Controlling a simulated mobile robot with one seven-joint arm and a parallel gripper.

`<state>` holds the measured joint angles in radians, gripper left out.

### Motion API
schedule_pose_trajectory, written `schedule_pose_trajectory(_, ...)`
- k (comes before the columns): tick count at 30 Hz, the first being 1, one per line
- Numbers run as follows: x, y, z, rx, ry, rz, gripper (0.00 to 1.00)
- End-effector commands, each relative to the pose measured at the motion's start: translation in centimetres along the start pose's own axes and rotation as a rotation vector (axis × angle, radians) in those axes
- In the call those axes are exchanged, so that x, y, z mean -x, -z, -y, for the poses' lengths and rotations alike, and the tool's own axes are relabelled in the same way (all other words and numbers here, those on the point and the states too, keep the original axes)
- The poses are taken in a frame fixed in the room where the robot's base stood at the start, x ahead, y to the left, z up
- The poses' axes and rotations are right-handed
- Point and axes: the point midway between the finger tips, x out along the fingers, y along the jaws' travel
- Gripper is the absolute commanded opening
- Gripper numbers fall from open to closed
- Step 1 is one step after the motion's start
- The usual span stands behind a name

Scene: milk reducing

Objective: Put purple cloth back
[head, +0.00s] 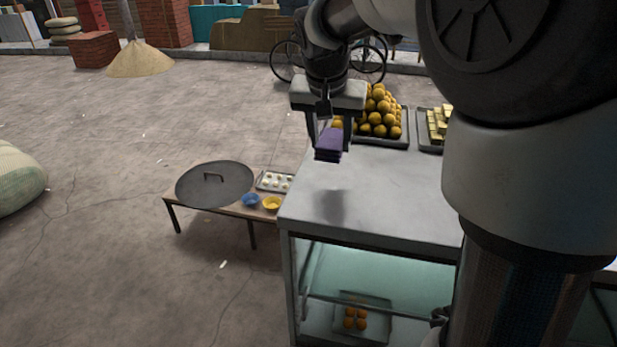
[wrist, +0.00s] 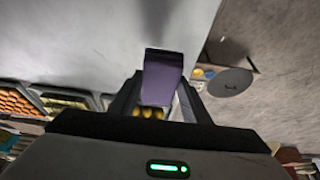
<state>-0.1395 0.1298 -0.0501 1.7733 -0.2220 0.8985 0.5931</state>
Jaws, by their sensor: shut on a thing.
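The purple cloth (head: 329,143) is a small folded stack. It also shows in the wrist view (wrist: 162,76). My gripper (head: 330,135) is shut on the cloth. In the head view it holds the cloth above the grey counter (head: 380,190), with a dark shadow on the counter below it. In the wrist view my gripper (wrist: 155,95) has the cloth between its two fingers.
A tray of stacked orange balls (head: 378,118) stands at the counter's back, with a tray of pale yellow blocks (head: 438,124) to its right. A low table (head: 180,201) left of the counter bears a round dark lid (head: 214,186), a blue bowl (head: 250,200) and a yellow bowl (head: 272,204). The counter's front left is clear.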

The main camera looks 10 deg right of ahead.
Motion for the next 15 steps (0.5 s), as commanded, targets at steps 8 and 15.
schedule_pose_trajectory(8, -4.4, -2.0, 0.0, 0.002, -0.001, 0.004, 0.25)
schedule_pose_trajectory(15, -6.3, -2.7, 0.0, 0.002, -0.001, 0.002, 0.25)
